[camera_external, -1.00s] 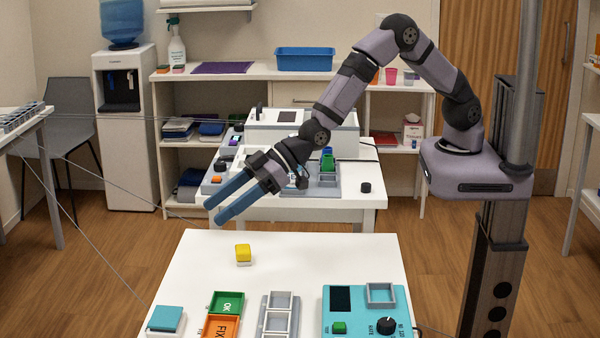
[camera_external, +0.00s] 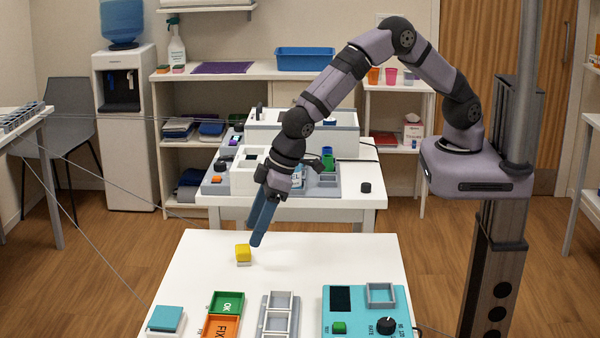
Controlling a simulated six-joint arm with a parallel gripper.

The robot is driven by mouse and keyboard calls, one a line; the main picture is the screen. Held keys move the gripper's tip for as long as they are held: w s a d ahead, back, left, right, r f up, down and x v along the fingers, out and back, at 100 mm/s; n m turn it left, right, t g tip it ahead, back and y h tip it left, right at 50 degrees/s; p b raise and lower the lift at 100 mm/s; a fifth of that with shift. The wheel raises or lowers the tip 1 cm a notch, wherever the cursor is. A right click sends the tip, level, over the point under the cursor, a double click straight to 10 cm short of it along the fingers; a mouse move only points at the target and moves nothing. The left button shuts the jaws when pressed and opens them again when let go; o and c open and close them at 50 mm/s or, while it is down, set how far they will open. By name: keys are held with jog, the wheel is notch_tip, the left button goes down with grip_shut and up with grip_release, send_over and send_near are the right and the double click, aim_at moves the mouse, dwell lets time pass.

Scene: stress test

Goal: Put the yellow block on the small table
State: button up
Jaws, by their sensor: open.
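The yellow block (camera_external: 243,251) sits on a small white base near the back left of the white table in front (camera_external: 330,262). My gripper (camera_external: 256,231) points down with its blue fingers just above and to the right of the block. The fingers look apart from the block and hold nothing visible; they overlap each other in this view. I cannot tell which of the tables is the small table; a small white table with cups (camera_external: 400,85) stands at the back right.
The front table holds a green OK tray (camera_external: 227,302), an orange FIX tray (camera_external: 221,327), a grey rack (camera_external: 279,314), a teal device (camera_external: 366,320) and a teal-topped box (camera_external: 166,319). Behind it is another table with a white machine (camera_external: 340,138). The front table's right back area is clear.

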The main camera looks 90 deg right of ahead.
aim_at(245, 248)
jog(key=shift+p+x, duration=1.35)
jog(key=shift+x, duration=1.8)
jog(key=shift+w+d, duration=0.1)
jog(key=shift+w, duration=0.05)
jog(key=shift+c, duration=0.2)
jog(key=c, duration=1.2)
jog(key=shift+r, duration=0.15)
notch_tip(245, 248, up, 10)
jog(key=b, duration=0.3)
